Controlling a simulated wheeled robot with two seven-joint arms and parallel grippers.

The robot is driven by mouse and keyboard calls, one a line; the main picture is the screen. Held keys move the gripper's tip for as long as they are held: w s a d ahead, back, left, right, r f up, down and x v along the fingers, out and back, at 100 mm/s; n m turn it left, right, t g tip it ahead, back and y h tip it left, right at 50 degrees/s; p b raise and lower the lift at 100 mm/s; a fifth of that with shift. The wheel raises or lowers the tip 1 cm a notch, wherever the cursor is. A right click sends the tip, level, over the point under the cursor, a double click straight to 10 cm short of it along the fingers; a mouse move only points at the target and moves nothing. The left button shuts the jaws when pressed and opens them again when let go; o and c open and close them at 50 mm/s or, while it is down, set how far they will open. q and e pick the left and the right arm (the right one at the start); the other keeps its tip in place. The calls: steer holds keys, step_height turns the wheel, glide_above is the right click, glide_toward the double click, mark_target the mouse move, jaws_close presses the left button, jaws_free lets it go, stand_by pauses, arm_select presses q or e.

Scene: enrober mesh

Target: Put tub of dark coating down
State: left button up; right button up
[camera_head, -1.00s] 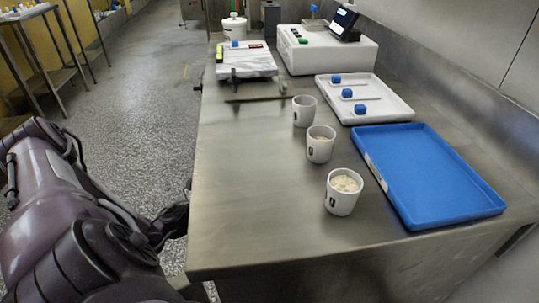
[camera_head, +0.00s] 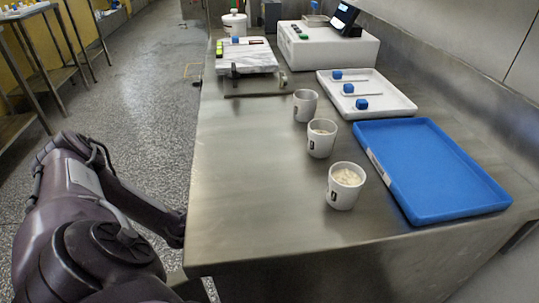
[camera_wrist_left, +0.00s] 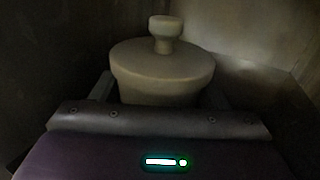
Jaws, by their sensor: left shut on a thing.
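In the left wrist view my left gripper (camera_wrist_left: 160,97) is shut on a pale round tub (camera_wrist_left: 160,82) with a lid and a knob on top. The fingers lie on both sides of the tub. It looks upright; the lid hides its contents, and its lower part is behind the gripper body. In the head view my left arm reaches down at the left of the steel table (camera_head: 240,215), and the gripper and tub are not visible there. My right gripper is not in view.
Three white cups (camera_head: 344,188) stand in a row on the table. A blue tray (camera_head: 437,214) and a white tray (camera_head: 385,113) lie at the right. A marble slab (camera_head: 248,57), a white machine (camera_head: 330,50) and a white lidded tub (camera_head: 235,27) are farther back. The table's left front is clear.

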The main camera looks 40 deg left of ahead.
arm_select(q)
steer(key=o, duration=1.4)
steer(key=v, duration=1.2)
steer(key=shift+r, duration=0.1)
